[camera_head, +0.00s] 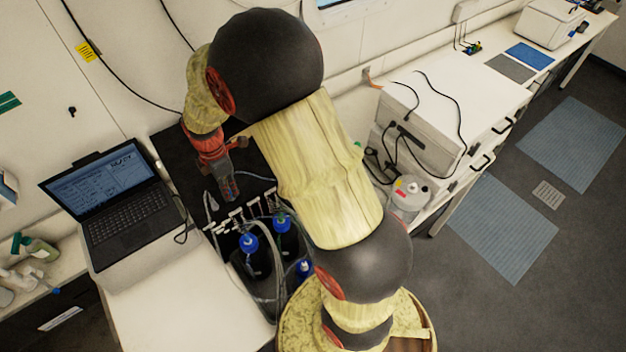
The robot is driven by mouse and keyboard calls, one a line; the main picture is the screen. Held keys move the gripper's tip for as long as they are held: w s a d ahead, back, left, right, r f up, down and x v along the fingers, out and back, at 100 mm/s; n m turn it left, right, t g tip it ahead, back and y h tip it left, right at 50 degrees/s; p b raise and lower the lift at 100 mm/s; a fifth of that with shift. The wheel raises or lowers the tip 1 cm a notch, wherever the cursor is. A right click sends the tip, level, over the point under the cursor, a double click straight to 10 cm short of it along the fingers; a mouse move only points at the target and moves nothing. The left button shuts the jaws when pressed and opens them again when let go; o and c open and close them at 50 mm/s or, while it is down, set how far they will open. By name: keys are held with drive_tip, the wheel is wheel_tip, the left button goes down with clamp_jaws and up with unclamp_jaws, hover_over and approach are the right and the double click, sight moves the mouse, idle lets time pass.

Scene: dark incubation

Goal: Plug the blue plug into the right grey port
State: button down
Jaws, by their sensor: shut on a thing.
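My gripper (229,190), red and dark grey, points downward over the black surface at the back of the bench, just above a row of pale fittings and tubes (238,215). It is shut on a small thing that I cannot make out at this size. I cannot pick out the blue plug for certain, in the jaws or elsewhere. I cannot make out the grey ports either. My arm hides part of the bench to the right of the gripper.
Blue-capped bottles (249,243) stand in a dark tray (262,308) in front of my gripper. An open laptop (120,190) is on the left. A white box with black cables (425,135) and a white jug (409,197) are on the right. The front left white bench is clear.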

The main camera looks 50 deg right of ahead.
drive_tip(key=c, duration=2)
unclamp_jaws()
drive_tip(key=shift+o, duration=0.9)
drive_tip(key=shift+r, duration=0.1)
wheel_tip(320, 180, up, 12)
